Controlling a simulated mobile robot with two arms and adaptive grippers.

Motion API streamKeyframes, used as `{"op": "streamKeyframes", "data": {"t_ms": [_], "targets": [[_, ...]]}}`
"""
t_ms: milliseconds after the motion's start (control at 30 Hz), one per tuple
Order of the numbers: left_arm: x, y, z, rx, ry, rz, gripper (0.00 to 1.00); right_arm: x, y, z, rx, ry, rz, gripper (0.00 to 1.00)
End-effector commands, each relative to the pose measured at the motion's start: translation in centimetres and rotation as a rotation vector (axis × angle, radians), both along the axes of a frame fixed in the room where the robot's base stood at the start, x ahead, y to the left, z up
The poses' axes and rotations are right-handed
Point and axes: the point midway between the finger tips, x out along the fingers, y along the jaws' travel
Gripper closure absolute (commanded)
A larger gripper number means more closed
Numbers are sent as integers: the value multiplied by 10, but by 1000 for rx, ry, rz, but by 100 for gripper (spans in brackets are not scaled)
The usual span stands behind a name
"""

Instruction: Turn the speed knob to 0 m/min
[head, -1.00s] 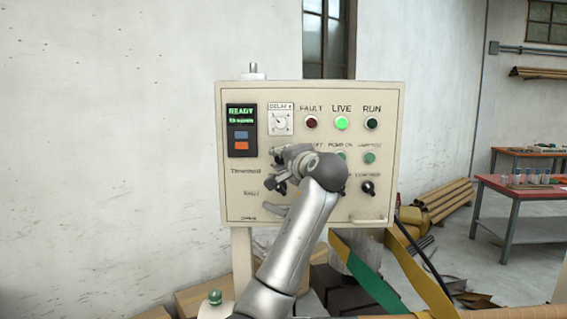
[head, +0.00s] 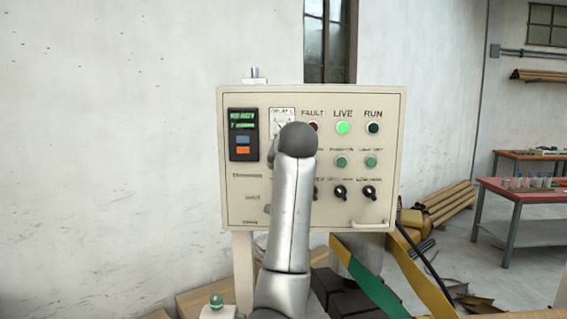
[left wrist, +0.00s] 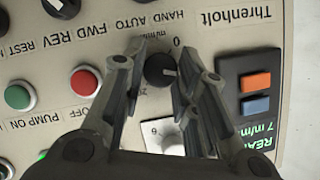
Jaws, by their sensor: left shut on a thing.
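The speed knob (left wrist: 160,70) is a round black knob with a pale mark. In the left wrist view, a "0" and "m/min" are printed beside it on the beige control panel (head: 237,205). My left gripper (left wrist: 158,76) has one finger on each side of the knob and is shut on it. In the head view my left arm hides the knob and most of the gripper. The small display (head: 243,120) is lit green, and in the left wrist view it (left wrist: 262,143) reads about 7 m/min. My right gripper is not in view.
A white delay dial (left wrist: 165,136) sits close to the fingers. Red and green buttons (left wrist: 84,81) and more black knobs (head: 340,192) are nearby. The LIVE lamp (head: 343,128) glows green. Yellow and green straps (head: 405,270) hang below the panel at right.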

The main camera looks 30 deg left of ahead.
Motion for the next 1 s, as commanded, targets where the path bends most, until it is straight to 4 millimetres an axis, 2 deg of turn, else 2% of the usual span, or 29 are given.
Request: {"op": "streamKeyframes", "data": {"t_ms": [1000], "targets": [[-3, 6, -4, -801, -485, 1, 96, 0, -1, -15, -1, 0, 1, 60]]}}
